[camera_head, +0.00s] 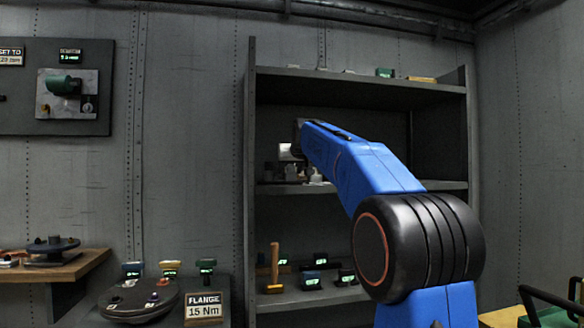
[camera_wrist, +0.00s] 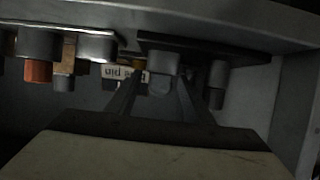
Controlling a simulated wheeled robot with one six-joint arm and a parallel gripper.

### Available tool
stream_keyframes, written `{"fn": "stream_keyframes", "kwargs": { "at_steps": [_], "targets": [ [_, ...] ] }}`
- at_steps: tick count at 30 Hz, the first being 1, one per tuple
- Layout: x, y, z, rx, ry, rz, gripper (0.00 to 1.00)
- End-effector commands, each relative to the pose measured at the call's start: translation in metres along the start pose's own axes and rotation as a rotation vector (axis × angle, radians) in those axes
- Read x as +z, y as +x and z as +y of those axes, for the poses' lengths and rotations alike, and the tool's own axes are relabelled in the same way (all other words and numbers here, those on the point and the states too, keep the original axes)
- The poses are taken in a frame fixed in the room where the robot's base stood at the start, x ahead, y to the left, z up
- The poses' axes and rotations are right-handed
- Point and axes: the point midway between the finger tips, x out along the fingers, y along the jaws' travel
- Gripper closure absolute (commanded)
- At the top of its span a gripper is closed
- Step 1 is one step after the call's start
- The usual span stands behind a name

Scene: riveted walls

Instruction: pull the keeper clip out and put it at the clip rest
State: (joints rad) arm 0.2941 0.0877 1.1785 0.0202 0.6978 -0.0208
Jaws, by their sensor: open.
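I cannot make out the keeper clip or the clip rest for certain in either view. My gripper (camera_wrist: 168,88) is open in the wrist view, its two dark fingers apart. A grey rounded piece (camera_wrist: 163,62) shows between or just beyond the fingertips; I cannot tell whether they touch it. It joins a dark plate (camera_wrist: 215,50). A pale label (camera_wrist: 122,73) stands upside down beside the left finger, with a word like "pin". In the head view my arm reaches the shelf unit's middle level, and its end is mostly hidden.
The grey shelf unit (camera_head: 250,200) has side walls and boards close around my arm. Small items (camera_head: 316,178) stand on the middle board. In the wrist view an orange block (camera_wrist: 38,72) shows at left. A wall panel (camera_head: 20,110) and a wooden bench (camera_head: 80,263) are farther left.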

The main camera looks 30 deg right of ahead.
Motion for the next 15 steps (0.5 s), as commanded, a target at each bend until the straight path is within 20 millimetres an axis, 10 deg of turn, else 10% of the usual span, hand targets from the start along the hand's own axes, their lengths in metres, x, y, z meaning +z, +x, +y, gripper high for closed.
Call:
{"fn": "stream_keyframes", "kwargs": {
  "at_steps": [8,15],
  "targets": [
    [-0.0001,0.0011,0.0,0.0,0.0,0.0,0.53],
    [0.0,0.001,0.0,0.0,0.0,0.0,0.97]
  ]
}}
